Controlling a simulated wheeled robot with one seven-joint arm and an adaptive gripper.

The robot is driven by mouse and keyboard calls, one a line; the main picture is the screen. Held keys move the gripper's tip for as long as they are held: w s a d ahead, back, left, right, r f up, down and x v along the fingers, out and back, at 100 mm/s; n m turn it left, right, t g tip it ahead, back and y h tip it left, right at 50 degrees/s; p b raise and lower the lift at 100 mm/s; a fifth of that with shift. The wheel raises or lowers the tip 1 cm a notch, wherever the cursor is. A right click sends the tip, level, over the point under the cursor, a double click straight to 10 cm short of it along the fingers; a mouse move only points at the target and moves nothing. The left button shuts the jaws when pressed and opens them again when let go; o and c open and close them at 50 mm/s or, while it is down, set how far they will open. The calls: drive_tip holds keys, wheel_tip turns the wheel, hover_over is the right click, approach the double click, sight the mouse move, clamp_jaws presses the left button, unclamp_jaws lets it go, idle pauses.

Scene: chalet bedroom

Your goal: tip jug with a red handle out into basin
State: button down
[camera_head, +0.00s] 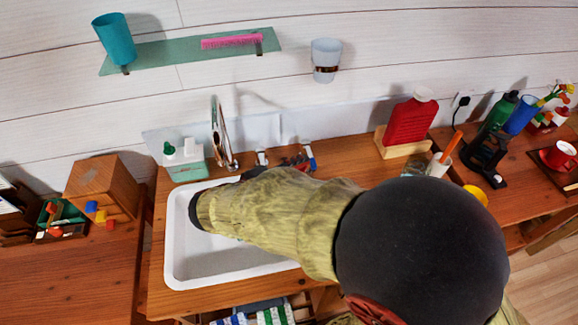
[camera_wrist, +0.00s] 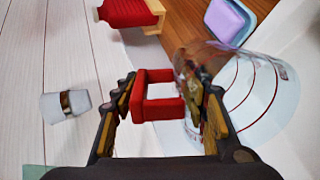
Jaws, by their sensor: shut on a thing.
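The jug (camera_wrist: 252,88) is clear with thin red lines on its side and a square red handle (camera_wrist: 154,76); it shows in the wrist view. My gripper (camera_wrist: 160,95) is shut on this handle, with a dark finger on each side of it. The jug body is to the right of the fingers, in front of the white basin. Whether it holds anything, I cannot tell. The white basin (camera_head: 181,262) is set in the wooden counter in the head view, with my arm across it. My arm hides much of the basin, and I cannot make out the jug there.
A tap (camera_head: 219,135) stands behind the basin, with a pale green box (camera_head: 186,166) to its left. A red bottle (camera_head: 408,122) stands on a wooden base to the right. A cup (camera_head: 325,60) hangs on the wall.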

drive_tip(key=g+y+p, duration=0.1)
drive_tip(key=p, duration=0.2)
drive_tip(key=w+d+g+y+p, duration=0.1)
drive_tip(key=p, duration=0.2)
drive_tip(key=shift+w+d+f, duration=0.15)
drive_tip(key=shift+w+d, duration=0.1)
drive_tip(key=g+y+p, duration=0.1)
drive_tip(key=p, duration=0.2)
drive_tip(key=w+d+g+p, duration=0.1)
drive_tip(key=p, duration=0.2)
drive_tip(key=shift+f+y, duration=0.3)
drive_tip(key=shift+y, duration=0.1)
drive_tip(key=g+y+p, duration=0.1)
drive_tip(key=p, duration=0.2)
drive_tip(key=f+g+p, duration=0.1)
drive_tip(key=p, duration=0.2)
drive_tip(key=shift+s+a+f+y, duration=0.15)
drive_tip(key=shift+y, duration=0.25)
drive_tip(key=p, duration=0.3)
drive_tip(key=shift+f+g+y, duration=0.25)
drive_tip(key=shift+g+y, duration=0.15)
drive_tip(key=p, duration=0.2)
drive_tip(key=shift+a+f+p, duration=0.1)
drive_tip(key=shift+f+p, duration=0.05)
drive_tip(key=shift+p, duration=0.2)
